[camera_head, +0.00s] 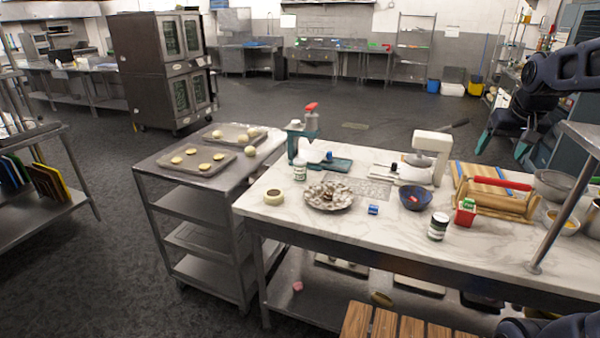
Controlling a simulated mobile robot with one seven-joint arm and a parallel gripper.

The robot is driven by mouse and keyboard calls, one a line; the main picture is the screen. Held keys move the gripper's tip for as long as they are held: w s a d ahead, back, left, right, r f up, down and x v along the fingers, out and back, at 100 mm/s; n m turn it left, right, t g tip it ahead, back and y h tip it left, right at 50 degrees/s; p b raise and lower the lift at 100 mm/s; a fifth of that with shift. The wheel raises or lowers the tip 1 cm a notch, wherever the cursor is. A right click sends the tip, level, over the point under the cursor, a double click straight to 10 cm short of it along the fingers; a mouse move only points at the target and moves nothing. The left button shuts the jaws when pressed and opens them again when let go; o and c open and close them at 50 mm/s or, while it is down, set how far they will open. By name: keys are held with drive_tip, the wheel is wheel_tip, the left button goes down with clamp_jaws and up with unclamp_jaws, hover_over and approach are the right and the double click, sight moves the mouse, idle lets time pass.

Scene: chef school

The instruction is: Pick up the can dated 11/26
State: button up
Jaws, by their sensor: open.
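No date is legible on any container in this view. A dark jar with a pale label (438,226) stands upright near the front edge of the marble-topped table (340,232). A small white-and-green labelled container (302,170) stands upright at the table's back left. A short, round cream-coloured item (273,197) sits at the left end; I cannot tell if it is a can. My gripper (510,152), dark with teal fingers, is open and empty at the upper right, beyond the table's back edge and apart from these containers.
A steel cart (165,185) with trays stands left. The table's front strip is mostly bare.

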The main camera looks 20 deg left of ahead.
drive_tip(key=w+a+n, duration=0.2)
drive_tip(key=w+a, duration=1.2)
drive_tip(key=n+g+y, duration=0.1)
drive_tip(key=n+y, duration=0.1)
drive_tip(key=n, duration=0.3)
hover_over(299, 161)
drive_tip(key=s+d, duration=0.2)
wheel_tip(299, 161, down, 22)
drive_tip(key=x, duration=0.4)
drive_tip(key=shift+a+f, duration=0.15)
drive_tip(key=shift+f, duration=0.1)
drive_tip(key=shift+x, duration=2.9)
